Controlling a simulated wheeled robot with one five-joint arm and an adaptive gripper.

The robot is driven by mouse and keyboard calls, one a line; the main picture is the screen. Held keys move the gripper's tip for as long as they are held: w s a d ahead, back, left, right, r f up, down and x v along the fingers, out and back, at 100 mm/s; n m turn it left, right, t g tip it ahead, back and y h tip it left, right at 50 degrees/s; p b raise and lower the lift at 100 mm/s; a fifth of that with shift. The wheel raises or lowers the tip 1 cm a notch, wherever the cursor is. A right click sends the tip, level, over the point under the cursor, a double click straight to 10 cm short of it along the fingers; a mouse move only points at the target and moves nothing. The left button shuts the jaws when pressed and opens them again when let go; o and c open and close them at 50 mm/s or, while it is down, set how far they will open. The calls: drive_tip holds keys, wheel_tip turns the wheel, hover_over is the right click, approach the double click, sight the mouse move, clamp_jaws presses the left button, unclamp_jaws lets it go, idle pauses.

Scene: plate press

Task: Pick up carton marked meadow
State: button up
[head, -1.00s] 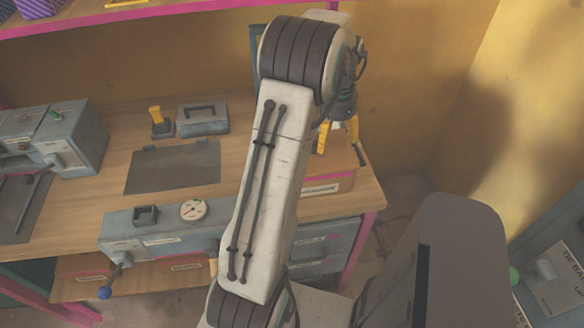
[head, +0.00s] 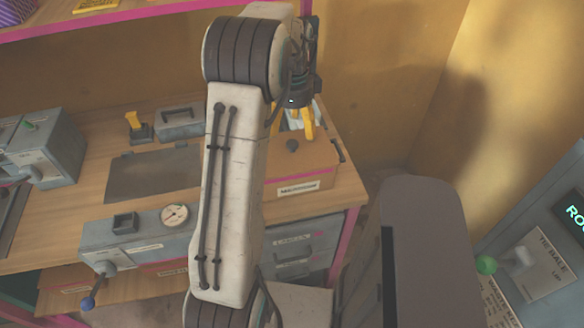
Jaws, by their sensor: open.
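A brown carton (head: 318,158) with a pink stripe and a white label on its front stands at the right end of the wooden bench. Its label is too small to read surely. My gripper (head: 293,130) points down over the back part of this carton, with its yellow fingers apart. Pale shapes show between and beside the fingers; I cannot tell whether they touch anything. My arm hides the carton's left part.
A grey press unit with a gauge (head: 174,215) stands at the bench front, beside a dark plate (head: 152,174). A grey toolbox (head: 180,123) sits behind. A pink-edged shelf (head: 120,18) hangs above. A control panel (head: 535,255) stands at right.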

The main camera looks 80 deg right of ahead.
sight(292, 145)
drive_tip(key=shift+w+a+f+p, duration=0.1)
drive_tip(key=shift+f+p, duration=0.25)
drive_tip(key=shift+f, duration=1.5)
drive_tip(key=shift+w+a+f+p, duration=0.1)
drive_tip(key=shift+f+p, duration=0.25)
drive_tip(key=shift+f, duration=1.45)
clamp_jaws()
